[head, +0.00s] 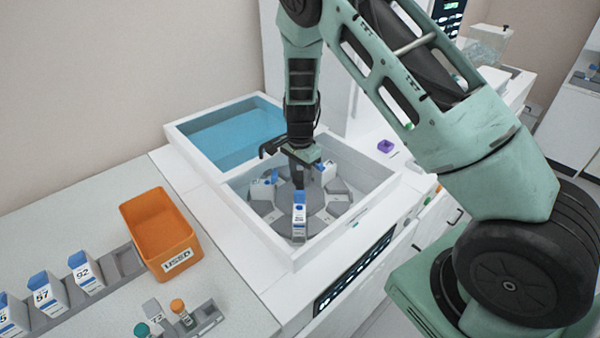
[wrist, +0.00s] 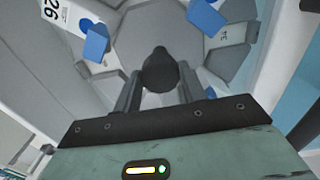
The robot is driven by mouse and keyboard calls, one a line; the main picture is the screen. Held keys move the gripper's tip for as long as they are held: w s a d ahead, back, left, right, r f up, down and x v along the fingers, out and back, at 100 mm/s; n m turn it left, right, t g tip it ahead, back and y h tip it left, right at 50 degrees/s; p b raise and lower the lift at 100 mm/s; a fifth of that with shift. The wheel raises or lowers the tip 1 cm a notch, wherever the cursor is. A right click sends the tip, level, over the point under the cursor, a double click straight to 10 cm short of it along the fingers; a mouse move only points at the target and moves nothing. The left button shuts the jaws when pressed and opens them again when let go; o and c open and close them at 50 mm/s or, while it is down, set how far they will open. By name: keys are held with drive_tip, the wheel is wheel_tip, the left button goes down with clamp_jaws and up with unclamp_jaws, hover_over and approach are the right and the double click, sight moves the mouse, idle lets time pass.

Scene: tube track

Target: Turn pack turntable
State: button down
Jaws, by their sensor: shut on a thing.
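The pack turntable (head: 316,198) is a grey segmented disc inside a white square well. My gripper (head: 299,182) reaches down over the middle of the turntable. In the wrist view my gripper (wrist: 160,92) is shut on a dark round knob (wrist: 160,70) at the turntable's centre. A pack marked 26 (wrist: 66,17) shows at the upper left there.
A teal-lined basin (head: 228,130) lies behind the well. At left are an orange bin marked USED (head: 160,230), a rack of numbered packs (head: 86,272) and small capped vials (head: 180,312). A purple item (head: 386,146) lies right of the well. White walls enclose the turntable closely.

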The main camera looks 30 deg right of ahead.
drive_tip(key=shift+w+r, duration=0.1)
drive_tip(key=c, duration=0.8)
unclamp_jaws()
wheel_tip(320, 180, up, 17)
drive_tip(key=b, duration=0.2)
drive_tip(key=shift+r+b, duration=0.2)
drive_tip(key=shift+b, duration=0.2)
drive_tip(key=s+a+r+n+y, duration=0.2)
drive_tip(key=s+a+n, duration=1)
drive_tip(key=s+a, duration=0.45)
drive_tip(key=s+a+n, duration=0.1)
drive_tip(key=s+n, duration=0.2)
drive_tip(key=s, duration=0.2)
drive_tip(key=s+a+n+h, duration=0.1)
drive_tip(key=s+n, duration=0.3)
drive_tip(key=s, duration=0.2)
drive_tip(key=s+a+n, duration=0.2)
drive_tip(key=s+n, duration=0.2)
drive_tip(key=s, duration=0.1)
drive_tip(key=shift+s+a+f, duration=0.1)
drive_tip(key=shift+s+f, duration=0.15)
